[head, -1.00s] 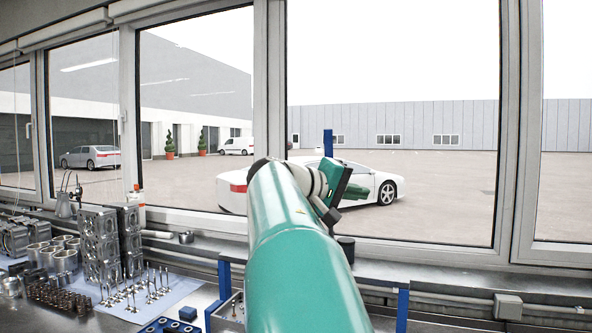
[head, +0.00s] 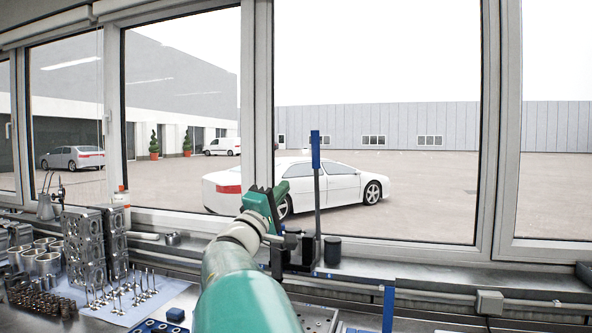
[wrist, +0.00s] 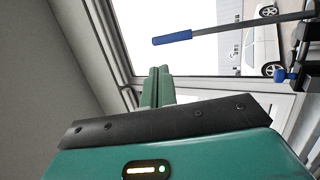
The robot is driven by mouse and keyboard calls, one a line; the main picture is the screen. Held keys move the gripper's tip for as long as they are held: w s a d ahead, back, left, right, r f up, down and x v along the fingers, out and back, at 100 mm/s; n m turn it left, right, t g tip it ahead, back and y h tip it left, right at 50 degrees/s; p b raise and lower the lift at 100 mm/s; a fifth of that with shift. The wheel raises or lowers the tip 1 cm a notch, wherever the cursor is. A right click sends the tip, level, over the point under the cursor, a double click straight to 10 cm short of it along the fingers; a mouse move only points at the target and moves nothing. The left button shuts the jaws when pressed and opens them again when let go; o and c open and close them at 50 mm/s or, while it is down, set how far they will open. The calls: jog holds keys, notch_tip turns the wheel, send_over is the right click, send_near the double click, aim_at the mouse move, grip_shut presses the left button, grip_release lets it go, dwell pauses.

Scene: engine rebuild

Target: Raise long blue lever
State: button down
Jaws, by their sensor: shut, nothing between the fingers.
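The long blue lever (head: 316,150) stands upright in the head view, a blue grip on a thin dark shaft. Its shaft runs down to a dark mount (head: 298,258) on the bench by the window. In the wrist view the blue grip (wrist: 172,38) lies sideways at the top, its shaft running right. My teal gripper (head: 279,190) is left of the lever's shaft in the head view, lower than the grip. In the wrist view my gripper's fingers (wrist: 158,84) are together and empty, apart from the grip in the picture.
A dark round pot (head: 332,251) stands right of the mount. A small blue knob (wrist: 280,75) shows near the mount in the wrist view. Metal engine blocks (head: 84,245) and several valves (head: 125,293) lie on the bench at left. A blue post (head: 388,309) stands at front right.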

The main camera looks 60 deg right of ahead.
send_near(314, 144)
jog(key=s+a, duration=0.1)
jog(key=a+f, duration=0.1)
jog(key=a, duration=0.1)
jog(key=shift+s+a+f, duration=0.1)
jog(key=shift+s+f, duration=0.1)
jog(key=shift+s, duration=0.2)
jog(key=shift+y, duration=0.7)
jog(key=x, duration=0.3)
jog(key=w+x, duration=0.1)
jog(key=x, duration=0.2)
jog(key=w+r+x, duration=0.1)
jog(key=x, duration=0.3)
jog(key=shift+a+f, duration=0.1)
jog(key=shift+a, duration=0.05)
jog(key=shift+r+n, duration=0.3)
jog(key=shift+r, duration=0.3)
jog(key=shift+d, duration=0.25)
jog(key=shift+w+f, duration=0.1)
jog(key=shift+f, duration=0.15)
